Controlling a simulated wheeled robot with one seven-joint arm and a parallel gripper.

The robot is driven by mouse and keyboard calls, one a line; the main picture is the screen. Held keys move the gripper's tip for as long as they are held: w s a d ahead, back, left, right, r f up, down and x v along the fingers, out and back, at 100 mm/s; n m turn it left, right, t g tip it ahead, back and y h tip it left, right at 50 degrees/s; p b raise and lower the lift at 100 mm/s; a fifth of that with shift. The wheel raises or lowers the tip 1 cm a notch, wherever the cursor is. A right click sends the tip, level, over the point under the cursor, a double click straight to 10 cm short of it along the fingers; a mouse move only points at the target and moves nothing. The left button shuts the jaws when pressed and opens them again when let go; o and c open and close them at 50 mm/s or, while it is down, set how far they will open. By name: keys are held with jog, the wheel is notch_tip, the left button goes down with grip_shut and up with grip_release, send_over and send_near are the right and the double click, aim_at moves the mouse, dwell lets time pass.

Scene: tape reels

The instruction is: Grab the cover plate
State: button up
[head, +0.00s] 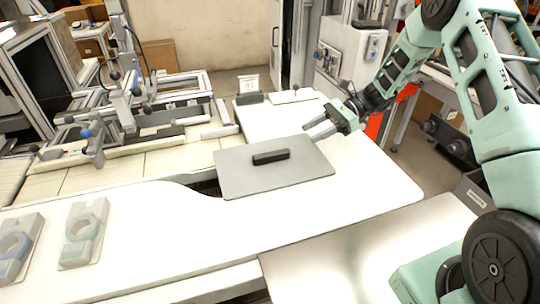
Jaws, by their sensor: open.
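The cover plate (240,181) is a flat grey sheet with a black bar handle (270,157) on its top. It lies on the white table, with its left part over a dark gap at the table's inner edge. My gripper (318,128) comes in from the right on my green arm. Its two pale fingers are apart and empty. In the picture they are at the plate's far right corner, to the right of the handle. I cannot tell whether the fingertips touch the plate.
Two grey tape-reel holders (83,233) (15,247) lie on the white table (190,250) at the left. A metal frame machine (125,105) stands at the back left. Small dark blocks (249,98) lie at the table's back. The front middle of the table is clear.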

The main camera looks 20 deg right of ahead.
aim_at(274, 152)
jog(key=p+x, duration=0.3)
jog(key=x, duration=0.6)
jog(key=p+x, duration=0.3)
jog(key=x, duration=0.1)
jog(key=shift+s+a+r, duration=0.1)
jog(key=shift+a+f, duration=0.3)
jog(key=shift+a, duration=0.05)
grip_shut()
